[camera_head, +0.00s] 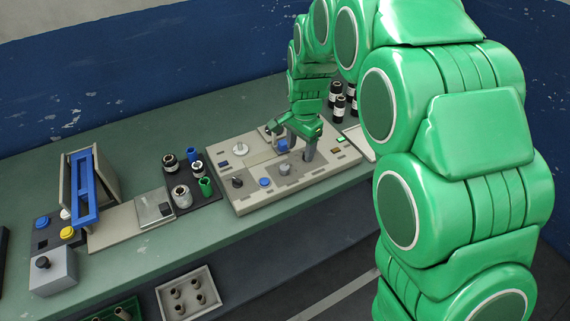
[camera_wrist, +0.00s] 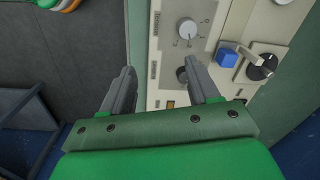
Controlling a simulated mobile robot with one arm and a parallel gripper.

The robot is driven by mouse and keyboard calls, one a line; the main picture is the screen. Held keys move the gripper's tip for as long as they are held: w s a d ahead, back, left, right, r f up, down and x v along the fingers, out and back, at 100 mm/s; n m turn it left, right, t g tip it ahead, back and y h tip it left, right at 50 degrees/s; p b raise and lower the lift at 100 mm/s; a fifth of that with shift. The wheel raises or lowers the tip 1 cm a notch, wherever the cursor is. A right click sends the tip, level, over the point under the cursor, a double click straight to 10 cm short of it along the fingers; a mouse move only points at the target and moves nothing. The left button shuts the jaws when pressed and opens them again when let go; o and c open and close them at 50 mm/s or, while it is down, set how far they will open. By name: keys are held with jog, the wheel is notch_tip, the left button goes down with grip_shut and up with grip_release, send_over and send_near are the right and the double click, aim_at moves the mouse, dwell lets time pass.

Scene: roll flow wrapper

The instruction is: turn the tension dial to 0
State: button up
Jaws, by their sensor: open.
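In the wrist view a pale round dial (camera_wrist: 187,28) with a pointer and scale marks sits on a grey plate.
A blue button (camera_wrist: 228,56) and a black-and-white knob (camera_wrist: 262,67) stand to the right in the wrist view. In the head view a white knob (camera_head: 240,149) and a black knob (camera_head: 237,182) are on the panel's left. Dark bottles (camera_head: 338,108) stand behind it.

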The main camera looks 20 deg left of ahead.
send_over(285, 167)
notch_tip(285, 167, down, 3)
jog(key=shift+d+m, duration=0.1)
jog(key=shift+m, duration=0.2)
jog(key=shift+f, duration=3.9)
jog(key=c, duration=1)
